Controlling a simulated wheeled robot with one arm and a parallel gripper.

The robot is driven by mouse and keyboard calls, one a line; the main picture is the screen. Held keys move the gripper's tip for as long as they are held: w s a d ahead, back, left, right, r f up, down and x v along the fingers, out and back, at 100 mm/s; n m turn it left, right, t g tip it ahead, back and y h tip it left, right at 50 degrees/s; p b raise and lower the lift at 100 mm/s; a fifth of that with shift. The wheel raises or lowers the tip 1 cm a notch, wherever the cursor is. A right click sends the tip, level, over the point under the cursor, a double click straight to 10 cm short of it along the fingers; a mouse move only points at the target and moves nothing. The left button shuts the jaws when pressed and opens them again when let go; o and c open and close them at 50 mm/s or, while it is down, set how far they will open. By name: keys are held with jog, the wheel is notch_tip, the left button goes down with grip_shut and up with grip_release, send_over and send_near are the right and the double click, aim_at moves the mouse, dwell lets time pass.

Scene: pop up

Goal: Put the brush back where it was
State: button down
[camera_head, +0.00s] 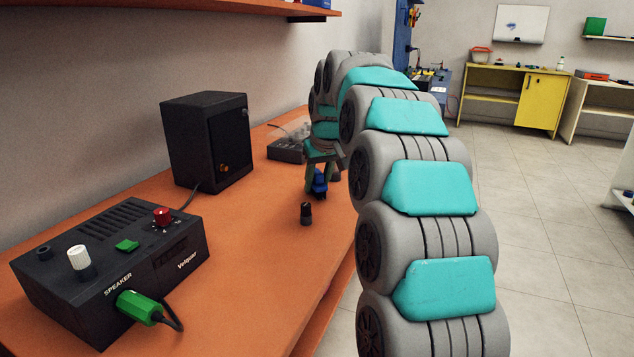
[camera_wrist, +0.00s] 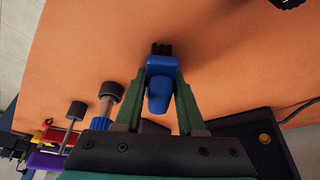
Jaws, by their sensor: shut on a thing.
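The brush is a small blue piece with short black bristles at one end. In the wrist view the blue brush (camera_wrist: 160,82) sits between the green fingers of my gripper (camera_wrist: 160,90), which is shut on it. The bristles point away from my palm, toward the orange tabletop (camera_wrist: 230,60). In the head view the brush (camera_head: 319,183) hangs below my gripper (camera_head: 321,165), over the right side of the workbench (camera_head: 260,245). I cannot tell whether the bristles touch the surface.
A small black cylinder (camera_head: 306,213) stands just in front of the brush. A black speaker box (camera_head: 208,140) and a control unit (camera_head: 115,265) with a green plug (camera_head: 140,308) are to the left. A grey device (camera_head: 288,148) lies behind. Knobbed tools (camera_wrist: 105,105) show in the wrist view.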

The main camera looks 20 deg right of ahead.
jog(key=shift+f, duration=0.15)
jog(key=c, duration=0.5)
grip_release()
jog(key=v, duration=1.2)
